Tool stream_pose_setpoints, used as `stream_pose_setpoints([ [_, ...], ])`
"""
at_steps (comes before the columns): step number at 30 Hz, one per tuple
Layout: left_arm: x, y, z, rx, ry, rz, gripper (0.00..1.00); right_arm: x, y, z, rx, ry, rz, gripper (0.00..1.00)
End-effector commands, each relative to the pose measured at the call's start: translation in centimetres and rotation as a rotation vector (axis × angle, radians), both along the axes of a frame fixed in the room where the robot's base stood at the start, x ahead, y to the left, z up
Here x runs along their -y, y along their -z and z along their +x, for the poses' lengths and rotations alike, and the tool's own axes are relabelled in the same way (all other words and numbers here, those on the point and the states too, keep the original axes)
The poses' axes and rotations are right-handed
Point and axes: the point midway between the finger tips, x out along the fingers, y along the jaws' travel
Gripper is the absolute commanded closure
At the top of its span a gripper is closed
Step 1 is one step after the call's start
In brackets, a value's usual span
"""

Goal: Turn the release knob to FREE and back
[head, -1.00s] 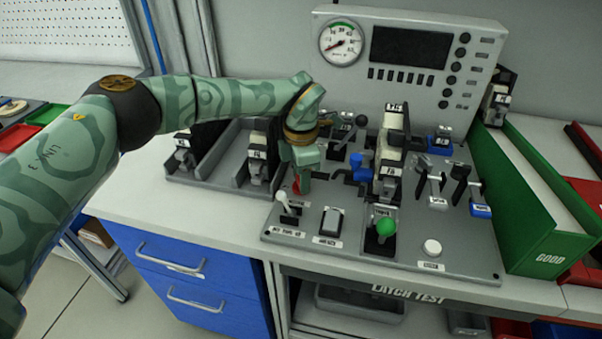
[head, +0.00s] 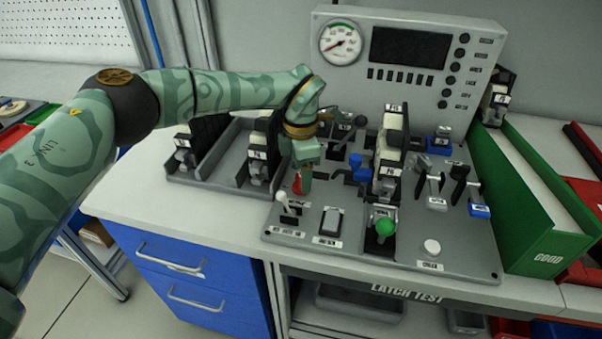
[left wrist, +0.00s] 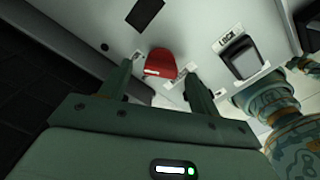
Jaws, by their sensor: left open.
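The release knob, a red handle (head: 297,186), stands on the grey test panel (head: 345,262) in the head view, partly hidden by my left gripper (head: 302,178). In the left wrist view the red knob (left wrist: 160,63) has a white mark and shows between the two fingertips of my left gripper (left wrist: 160,78). The gripper is open, with a gap visible between knob and fingers on both sides. Whether the fingertips reach down beside the knob or stop above it, I cannot tell. A label reading LOCK (left wrist: 230,42) lies to the knob's right. My right gripper is not in view.
A green-ball lever (head: 386,228) and blue-handled clamp (head: 358,168) are to the right. A gauge box (head: 410,62) rises behind, and a green GOOD bin (head: 545,225) stands right.

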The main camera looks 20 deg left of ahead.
Motion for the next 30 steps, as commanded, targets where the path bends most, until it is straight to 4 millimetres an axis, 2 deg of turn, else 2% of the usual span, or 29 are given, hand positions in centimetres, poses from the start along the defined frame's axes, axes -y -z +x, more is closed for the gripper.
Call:
stream_pose_setpoints([
  [1, 0.0, -1.5, 0.0, 0.005, 0.000, 0.000, 0.38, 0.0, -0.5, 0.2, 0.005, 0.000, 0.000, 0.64],
  [9, 0.0, -9.0, 0.0, 0.006, -0.001, -0.001, 0.38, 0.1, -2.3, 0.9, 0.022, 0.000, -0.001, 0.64],
  [15, 0.0, -13.1, 0.0, 0.004, -0.001, 0.000, 0.38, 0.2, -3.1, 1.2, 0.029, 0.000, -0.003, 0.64],
  [21, 0.0, -14.7, 0.0, 0.001, -0.001, -0.001, 0.38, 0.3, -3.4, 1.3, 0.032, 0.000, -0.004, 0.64],
  [30, 0.0, -14.8, 0.0, -0.001, -0.001, -0.001, 0.38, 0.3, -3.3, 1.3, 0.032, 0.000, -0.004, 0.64],
])
